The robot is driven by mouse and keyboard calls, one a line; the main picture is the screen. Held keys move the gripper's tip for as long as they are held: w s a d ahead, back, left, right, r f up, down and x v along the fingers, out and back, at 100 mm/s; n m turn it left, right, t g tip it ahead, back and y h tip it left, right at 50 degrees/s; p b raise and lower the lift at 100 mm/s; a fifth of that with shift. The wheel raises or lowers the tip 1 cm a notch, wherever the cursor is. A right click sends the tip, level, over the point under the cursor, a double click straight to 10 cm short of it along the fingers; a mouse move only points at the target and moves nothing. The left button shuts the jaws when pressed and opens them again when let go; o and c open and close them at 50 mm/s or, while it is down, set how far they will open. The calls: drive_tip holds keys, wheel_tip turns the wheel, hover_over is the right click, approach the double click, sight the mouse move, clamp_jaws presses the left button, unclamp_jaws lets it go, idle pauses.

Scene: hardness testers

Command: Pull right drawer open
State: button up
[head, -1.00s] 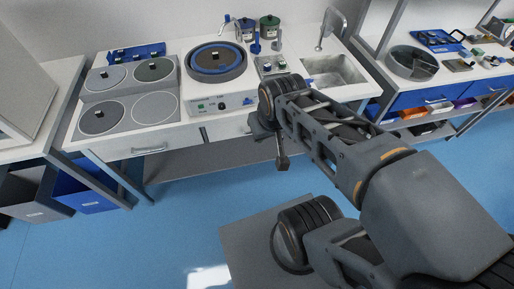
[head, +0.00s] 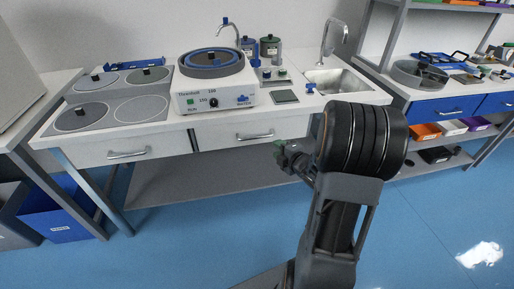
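The right drawer (head: 222,137) is a white front under the polishing bench, with a silver bar handle (head: 254,137). It looks shut in the head view. The left drawer (head: 90,155) beside it also looks shut, with its own handle (head: 128,154). My gripper (head: 281,150) is in front of and just right of the right drawer's handle, near the drawer's lower right part, and looks apart from the handle. My arm hides part of the gripper and the bench's right end. The fingers are too small and dark to tell whether they are open.
A grinding machine (head: 215,104) stands on the bench above the drawers, with a sink (head: 338,82) to the right. A grey lower shelf (head: 190,182) runs beneath. A blue bin (head: 52,215) stands at the left. The blue floor in front is mostly clear.

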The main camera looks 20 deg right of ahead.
sight(257, 137)
drive_tip(key=shift+n+y, duration=0.4)
drive_tip(key=x, duration=0.4)
drive_tip(key=b+x, duration=0.1)
drive_tip(key=x, duration=0.4)
drive_tip(key=b+x, duration=0.1)
drive_tip(key=x, duration=0.3)
drive_tip(key=shift+w+a+f, duration=0.1)
drive_tip(key=shift+w+f, duration=0.2)
drive_tip(key=shift+f, duration=0.05)
clamp_jaws()
